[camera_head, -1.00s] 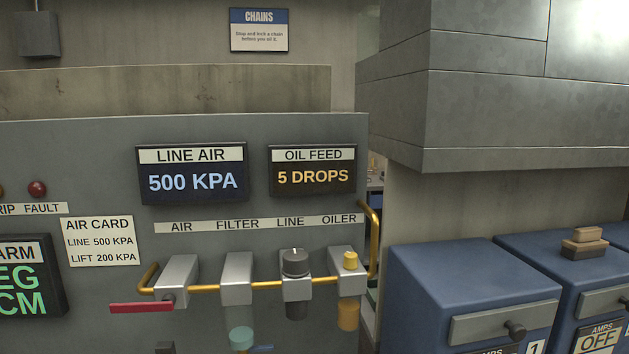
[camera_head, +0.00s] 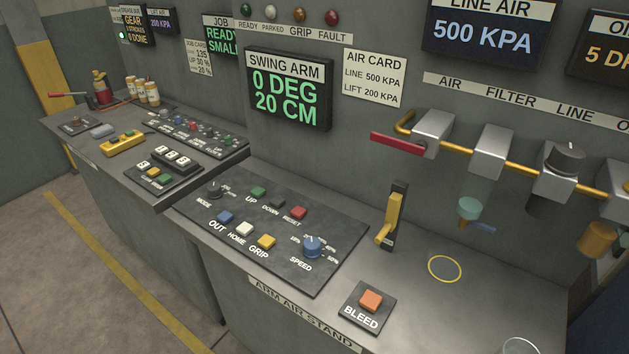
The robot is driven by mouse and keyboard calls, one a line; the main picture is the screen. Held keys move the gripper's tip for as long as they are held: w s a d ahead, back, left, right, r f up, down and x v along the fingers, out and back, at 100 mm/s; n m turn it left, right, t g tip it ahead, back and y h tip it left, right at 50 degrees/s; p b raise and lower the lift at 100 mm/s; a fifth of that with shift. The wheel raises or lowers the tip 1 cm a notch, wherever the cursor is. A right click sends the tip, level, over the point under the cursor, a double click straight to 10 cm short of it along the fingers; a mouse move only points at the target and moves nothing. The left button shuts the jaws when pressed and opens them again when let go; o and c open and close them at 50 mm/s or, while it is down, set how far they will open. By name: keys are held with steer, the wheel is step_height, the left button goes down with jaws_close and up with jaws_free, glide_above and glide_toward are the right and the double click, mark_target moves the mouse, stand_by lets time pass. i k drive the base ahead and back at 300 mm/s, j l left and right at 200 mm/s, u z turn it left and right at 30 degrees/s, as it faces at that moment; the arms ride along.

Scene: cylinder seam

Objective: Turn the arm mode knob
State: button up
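The arm mode knob (camera_head: 214,189) is a small black knob at the left end of the dark control panel (camera_head: 320,277) on the arm air stand. The word MODE is printed beside it. Its setting is too small to read. On the same panel are UP, DOWN, RESET, OUT, HOME and GRIP buttons and a blue SPEED knob (camera_head: 312,246). The swing arm display (camera_head: 290,92) above reads 0 DEG, 20 CM. My gripper is not in view.
A yellow-handled lever (camera_head: 389,222) and an orange BLEED button (camera_head: 371,300) stand right of the panel. Air fittings on a yellow pipe (camera_head: 463,145) jut from the wall. A second console (camera_head: 190,134) adjoins at left. Floor (camera_head: 75,270) is clear at front left.

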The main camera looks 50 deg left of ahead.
mark_target(215, 191)
steer(key=k+j+u, duration=0.35)
steer(key=j+u, duration=0.15)
steer(key=u, duration=1.4)
steer(key=i+j, duration=0.7)
steer(key=i, duration=0.1)
